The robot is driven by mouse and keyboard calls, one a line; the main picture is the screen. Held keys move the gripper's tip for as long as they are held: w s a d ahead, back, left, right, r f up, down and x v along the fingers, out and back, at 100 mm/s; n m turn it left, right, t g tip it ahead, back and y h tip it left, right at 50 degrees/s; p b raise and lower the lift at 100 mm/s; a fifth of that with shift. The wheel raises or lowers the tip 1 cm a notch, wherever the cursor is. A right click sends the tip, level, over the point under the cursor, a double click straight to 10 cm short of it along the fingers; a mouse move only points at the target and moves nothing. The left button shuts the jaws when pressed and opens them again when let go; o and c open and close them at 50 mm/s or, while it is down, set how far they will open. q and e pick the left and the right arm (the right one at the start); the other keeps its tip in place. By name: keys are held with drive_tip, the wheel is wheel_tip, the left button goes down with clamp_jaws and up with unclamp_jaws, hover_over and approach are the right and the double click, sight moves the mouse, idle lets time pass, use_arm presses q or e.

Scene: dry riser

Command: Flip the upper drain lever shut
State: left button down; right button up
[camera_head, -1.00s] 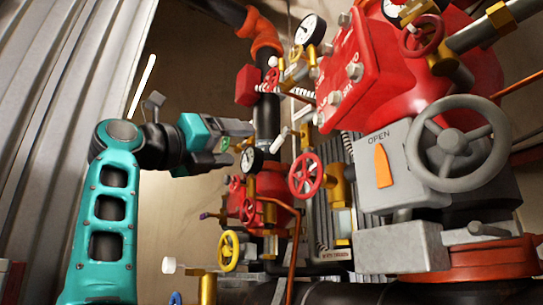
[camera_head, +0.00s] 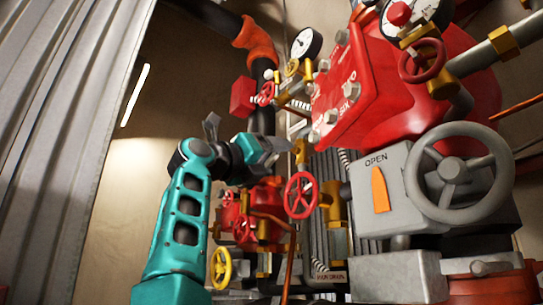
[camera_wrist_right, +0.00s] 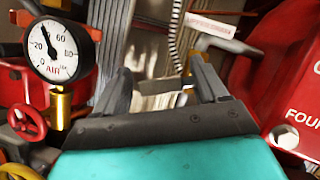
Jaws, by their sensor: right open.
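My right gripper (camera_head: 275,150) is open among the pipes, left of the large red valve body; in the right wrist view its two dark fingers (camera_wrist_right: 162,80) stand apart. A pale grey flat bar (camera_wrist_right: 160,88) shows between the fingertips, with a bit of brass beside it; it looks like a lever, but I cannot tell whether it is the upper drain lever or whether the fingers touch it. A grey T-shaped handle (camera_wrist_right: 222,40) with a white tag lies just beyond the right finger. In the head view, the gripper partly hides the nearby fittings. My left gripper is not in view.
An air gauge (camera_wrist_right: 52,48) stands left of the fingers. A red handwheel (camera_head: 300,195) and a yellow one (camera_head: 221,268) are below the gripper. A grey box with a large handwheel (camera_head: 458,172) is at right. A corrugated wall (camera_head: 60,130) is at left.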

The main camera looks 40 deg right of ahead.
drive_tip(key=shift+d, duration=0.15)
drive_tip(key=shift+c, duration=0.3)
drive_tip(key=c, duration=0.9)
drive_tip(key=m+p, duration=0.1)
drive_tip(key=p, duration=0.1)
drive_tip(key=r+m+g+p, duration=0.1)
drive_tip(key=m+p, duration=0.1)
drive_tip(key=shift+w+r+g, duration=0.15)
drive_tip(key=shift+r+g, duration=0.1)
drive_tip(key=shift+g, duration=0.05)
drive_tip(key=shift+m+g, duration=0.4)
drive_tip(key=shift+m, duration=0.5)
drive_tip(key=shift+r+m+g, duration=0.2)
drive_tip(key=shift+m+g, duration=0.6)
drive_tip(key=shift+m, duration=0.5)
drive_tip(key=o, duration=1)
drive_tip(key=shift+c, duration=0.2)
